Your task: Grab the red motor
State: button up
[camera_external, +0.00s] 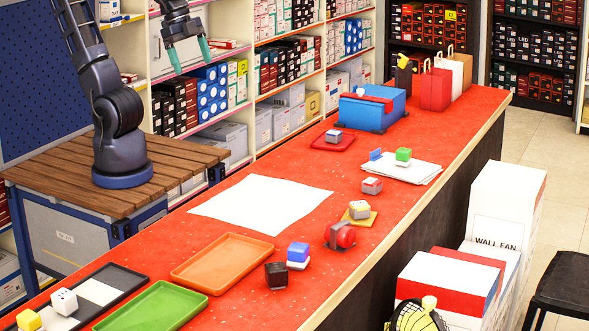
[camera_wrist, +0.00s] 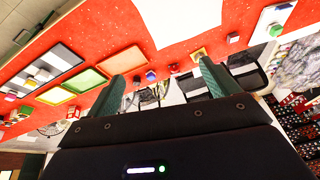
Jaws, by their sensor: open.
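The red motor (camera_external: 341,236), a round red part with a grey body, sits on the red counter (camera_external: 232,214) near its front edge, right of a blue-and-white block. In the wrist view, a small reddish shape that looks like the motor (camera_wrist: 174,68) shows between my fingers. My gripper (camera_external: 190,55) is raised high in the air, well away from the motor. Its two green fingers are spread apart with nothing between them, and both show in the wrist view (camera_wrist: 162,76).
A blue-and-white block (camera_external: 298,254) and a dark cube (camera_external: 276,275) stand left of the motor. A yellow pad with a block (camera_external: 360,212) lies behind it. Orange (camera_external: 229,238) and green (camera_external: 130,318) trays are further left. White paper (camera_external: 262,204) lies mid-counter.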

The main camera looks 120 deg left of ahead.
jog(key=w+m+g, duration=0.1)
jog(key=w+m, duration=0.4)
jog(key=w, duration=0.9)
jog(key=m+g, duration=0.3)
jog(key=m, duration=1)
send_over(340, 224)
jog(key=f, duration=2.7)
jog(key=shift+w, duration=0.25)
jog(key=shift+w+d+f, duration=0.1)
jog(key=shift+w+f, duration=0.05)
jog(key=shift+f, duration=0.35)
notch_tip(340, 224, down, 5)
jog(key=shift+r, duration=0.1)
jog(key=shift+s+a+f, duration=0.1)
jog(key=shift+s+f, duration=0.1)
jog(key=shift+f, duration=1.2)
jog(key=shift+s+a+f, duration=0.1)
jog(key=shift+s+f, duration=0.1)
jog(key=shift+f, duration=1.2)
jog(key=shift+c, duration=0.5)
